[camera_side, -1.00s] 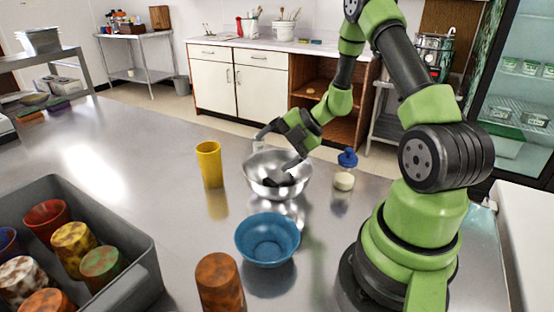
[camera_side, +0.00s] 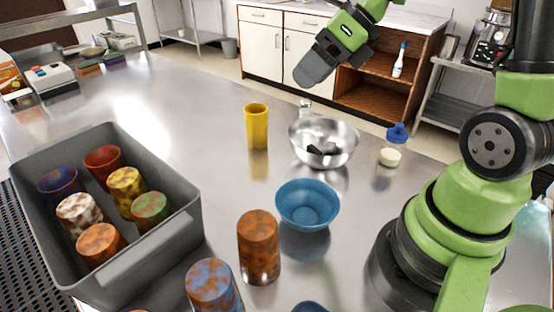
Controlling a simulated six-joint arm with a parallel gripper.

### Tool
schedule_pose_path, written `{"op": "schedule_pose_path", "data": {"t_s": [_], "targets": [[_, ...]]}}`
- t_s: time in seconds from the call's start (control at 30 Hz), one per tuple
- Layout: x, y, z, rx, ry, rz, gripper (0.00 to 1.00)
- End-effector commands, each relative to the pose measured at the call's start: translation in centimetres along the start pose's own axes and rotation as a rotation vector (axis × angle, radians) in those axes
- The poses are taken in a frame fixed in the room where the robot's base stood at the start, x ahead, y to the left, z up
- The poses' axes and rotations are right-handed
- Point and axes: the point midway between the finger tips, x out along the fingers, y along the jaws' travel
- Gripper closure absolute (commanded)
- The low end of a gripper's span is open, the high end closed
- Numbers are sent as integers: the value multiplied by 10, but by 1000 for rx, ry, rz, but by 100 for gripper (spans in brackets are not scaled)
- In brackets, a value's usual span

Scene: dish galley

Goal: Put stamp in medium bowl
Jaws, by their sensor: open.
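A shiny metal bowl (camera_side: 341,134) stands on the steel table, right of the yellow cup. A small dark object (camera_side: 322,149), which looks like the stamp, lies inside it; its exact shape is hard to tell. A smaller blue bowl (camera_side: 306,206) stands in front of the metal bowl and looks empty. My gripper (camera_side: 312,72) is raised above and behind the metal bowl, clear of it, open with nothing seen in it. The gap between its fingers is hard to see from this side.
A yellow cup (camera_side: 257,128) stands left of the metal bowl, a blue-capped jar (camera_side: 391,154) right of it. An orange-brown cup (camera_side: 258,250) and a blue-brown cup (camera_side: 212,287) stand in front. A grey crate (camera_side: 185,222) with several cups is at left. The table's left middle is clear.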

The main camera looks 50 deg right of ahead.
Motion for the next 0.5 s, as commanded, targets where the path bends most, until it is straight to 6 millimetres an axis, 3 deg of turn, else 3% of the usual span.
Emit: {"op": "schedule_pose_path", "data": {"t_s": [0.03, 0.2, 0.4, 0.5], "targets": [[-9, 22, 2, -254, 22, -12, 13], [-38, 78, -13, -1130, 119, -50, 13], [-68, 114, -39, -2028, 245, -116, 13], [-78, 121, -48, -2328, 305, -149, 13]]}}
